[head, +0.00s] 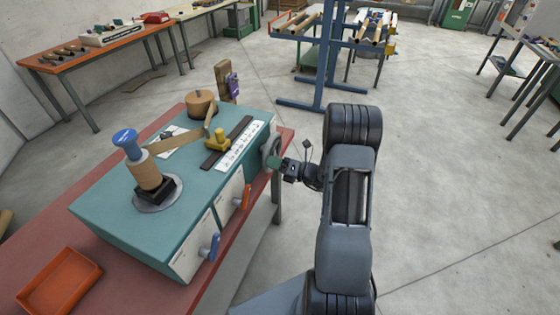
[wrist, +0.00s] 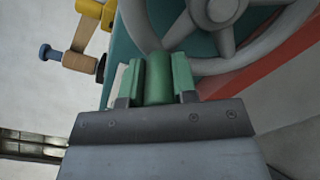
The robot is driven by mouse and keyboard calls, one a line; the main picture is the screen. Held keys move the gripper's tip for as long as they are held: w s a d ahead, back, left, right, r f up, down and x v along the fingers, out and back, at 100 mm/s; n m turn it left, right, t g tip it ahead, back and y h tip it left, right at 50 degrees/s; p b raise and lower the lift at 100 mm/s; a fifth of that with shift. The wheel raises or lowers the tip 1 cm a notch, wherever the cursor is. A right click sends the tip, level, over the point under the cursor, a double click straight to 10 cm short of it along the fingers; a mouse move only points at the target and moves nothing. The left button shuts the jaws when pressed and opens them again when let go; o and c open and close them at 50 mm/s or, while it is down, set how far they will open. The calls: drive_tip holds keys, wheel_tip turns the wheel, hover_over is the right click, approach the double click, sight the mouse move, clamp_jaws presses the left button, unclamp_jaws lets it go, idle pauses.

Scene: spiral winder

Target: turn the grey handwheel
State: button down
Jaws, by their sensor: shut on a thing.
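The grey handwheel (head: 268,147) is on the right-hand end of the teal winder (head: 110,203). In the wrist view, the handwheel (wrist: 223,12) fills the upper right, with its hub, spokes and part of its rim showing. A green handle (wrist: 158,76) stands at the rim's lower left. My gripper (wrist: 158,80) is shut on this handle, with one green finger pad on each side of it. In the head view, my gripper (head: 281,166) reaches the wheel from the right, and the handle is mostly hidden there.
An orange lever (head: 246,196) and a blue lever (head: 210,248) stick out from the winder's front. An orange tray (head: 59,281) lies on the red bench.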

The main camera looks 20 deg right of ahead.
idle(0.3)
drive_tip(key=c, duration=0.9)
unclamp_jaws()
drive_tip(key=b+v, duration=0.1)
drive_tip(key=v, duration=1.2)
drive_tip(key=shift+s+d+b, duration=0.25)
drive_tip(key=shift+d+b, duration=0.05)
